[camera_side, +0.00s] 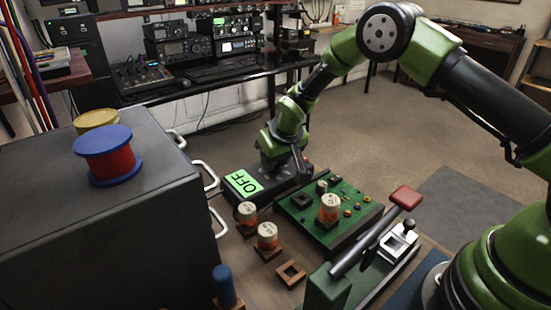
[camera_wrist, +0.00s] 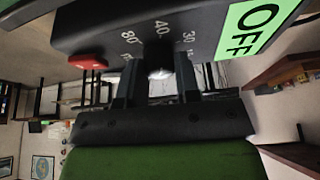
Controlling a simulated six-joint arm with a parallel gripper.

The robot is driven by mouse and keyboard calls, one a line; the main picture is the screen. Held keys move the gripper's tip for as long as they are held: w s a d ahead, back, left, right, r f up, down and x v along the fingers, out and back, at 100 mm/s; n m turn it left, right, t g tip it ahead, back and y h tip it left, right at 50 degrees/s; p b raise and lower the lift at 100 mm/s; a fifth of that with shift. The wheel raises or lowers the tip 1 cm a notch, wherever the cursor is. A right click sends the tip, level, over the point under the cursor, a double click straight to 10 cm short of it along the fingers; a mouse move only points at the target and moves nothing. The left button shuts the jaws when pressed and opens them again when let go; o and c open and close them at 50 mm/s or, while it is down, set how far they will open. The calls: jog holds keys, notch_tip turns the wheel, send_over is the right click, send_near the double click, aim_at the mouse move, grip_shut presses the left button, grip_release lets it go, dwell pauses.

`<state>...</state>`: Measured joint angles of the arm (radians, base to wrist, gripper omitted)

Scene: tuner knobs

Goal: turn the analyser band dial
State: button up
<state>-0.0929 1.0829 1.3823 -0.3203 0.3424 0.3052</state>
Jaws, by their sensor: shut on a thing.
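The analyser is a black box (camera_side: 258,196) with a bright green OFF label (camera_side: 243,183), in the middle of the side view. In the wrist view the analyser (camera_wrist: 205,22) fills the top, with its OFF label (camera_wrist: 255,20) at upper right and white numbers such as 80, 40 and 30 around the band dial. My gripper (camera_side: 285,162) reaches down onto the box from above. In the wrist view my gripper (camera_wrist: 158,80) has its two dark fingers close together, shut on the dial at the numbers. The dial is mostly hidden by the fingers.
A green circuit board (camera_side: 297,218) with a cream-and-orange can (camera_side: 329,207) is right in front of the analyser. Two similar cans (camera_side: 246,213) (camera_side: 268,236) stand on wooden bases nearby. A red-handled lever (camera_side: 405,197) is at right; a dark cabinet (camera_side: 110,225) is at left.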

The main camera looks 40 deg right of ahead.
jog(key=shift+m, duration=0.3)
jog(key=m+h, duration=0.1)
jog(key=m, duration=0.1)
jog(key=m+h, duration=0.1)
jog(key=m, duration=0.1)
jog(key=shift+a+g, duration=0.15)
jog(key=shift+g, duration=0.15)
jog(key=shift+m+g+h, duration=0.3)
jog(key=shift+m+g, duration=0.05)
jog(key=shift+m, duration=0.9)
jog(key=shift+m+g+h, duration=0.3)
jog(key=shift+m+g, duration=0.05)
jog(key=shift+m, duration=0.9)
jog(key=o, duration=0.9)
jog(key=v, duration=1)
